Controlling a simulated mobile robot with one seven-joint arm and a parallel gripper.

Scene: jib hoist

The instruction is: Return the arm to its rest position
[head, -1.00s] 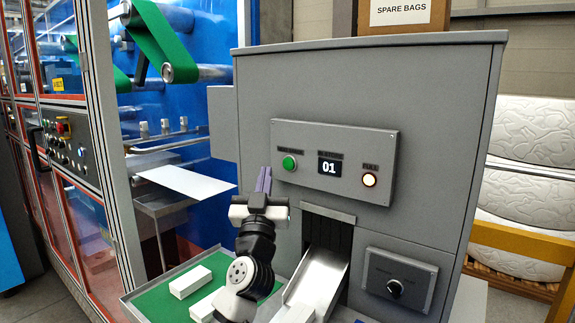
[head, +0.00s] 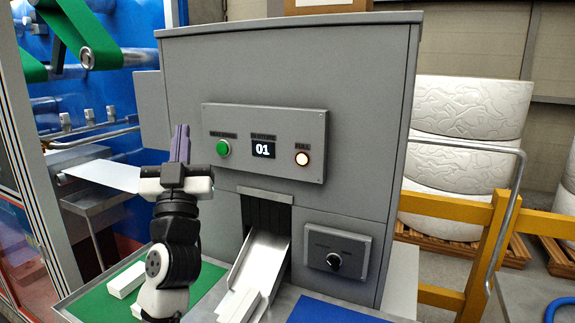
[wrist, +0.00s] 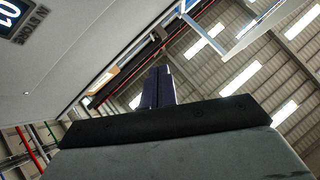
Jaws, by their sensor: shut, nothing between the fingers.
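My gripper (head: 181,144) points straight up in the head view, in front of the grey machine (head: 340,75) and left of its control panel. Its purple-grey fingers are together and hold nothing. The arm below it is bent upright over the green mat. In the wrist view the shut fingers (wrist: 158,88) point up toward the roof, with the machine's face and its display (wrist: 18,18) at the upper left.
The panel has a green button (head: 223,147), a display reading 01 (head: 263,149) and a lit lamp (head: 302,158). Below are a metal chute (head: 257,265) and a knob (head: 333,261). White blocks (head: 127,279) lie on the green mat (head: 92,304). A yellow rail (head: 445,208) stands at right.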

